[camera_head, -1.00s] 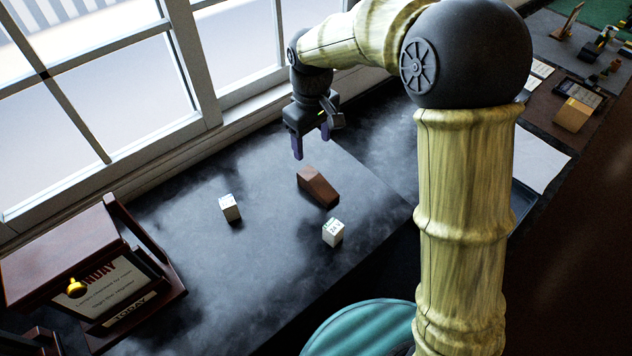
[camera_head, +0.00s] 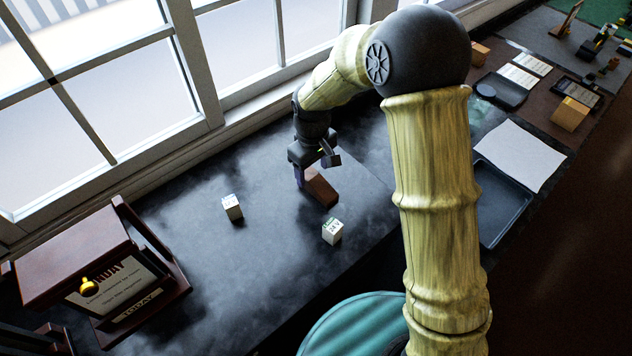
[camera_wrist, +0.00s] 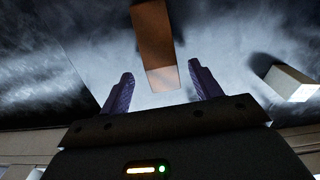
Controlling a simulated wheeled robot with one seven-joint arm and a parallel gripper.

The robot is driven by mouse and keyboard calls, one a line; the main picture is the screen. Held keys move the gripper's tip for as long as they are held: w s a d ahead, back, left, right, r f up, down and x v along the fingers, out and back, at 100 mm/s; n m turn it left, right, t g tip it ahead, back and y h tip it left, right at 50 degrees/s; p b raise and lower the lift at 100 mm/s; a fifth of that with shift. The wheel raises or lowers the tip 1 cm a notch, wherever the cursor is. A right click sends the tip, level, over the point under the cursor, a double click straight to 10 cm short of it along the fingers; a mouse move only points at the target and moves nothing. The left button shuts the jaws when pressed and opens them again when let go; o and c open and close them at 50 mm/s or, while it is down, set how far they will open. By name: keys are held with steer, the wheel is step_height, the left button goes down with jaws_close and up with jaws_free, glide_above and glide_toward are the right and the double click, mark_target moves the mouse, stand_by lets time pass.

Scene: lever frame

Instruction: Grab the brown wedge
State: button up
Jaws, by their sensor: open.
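The brown wedge (camera_head: 321,189) lies on the dark tabletop, below and just right of my gripper (camera_head: 301,178) in the head view. In the wrist view the wedge (camera_wrist: 154,45) reaches from the top edge down to a paler end face, which sits between and a little beyond the fingertips of my gripper (camera_wrist: 164,80). The purple fingers are open, one on each side of the wedge's line, with gaps to both sides. I cannot tell the exact height of the fingertips over the table.
Two white cubes stand nearby, one to the left (camera_head: 232,207) and one in front (camera_head: 332,231) of the wedge. A dark red wooden calendar box (camera_head: 75,258) stands at the left. A window (camera_head: 110,90) rises behind. A black tray (camera_head: 500,205) and white paper (camera_head: 519,155) lie at the right.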

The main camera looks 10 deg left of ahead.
mark_target(313, 176)
steer(key=shift+s+f+p, duration=0.15)
steer(key=shift+f+p, duration=0.4)
steer(key=shift+f, duration=1.2)
steer(key=c, duration=1.1)
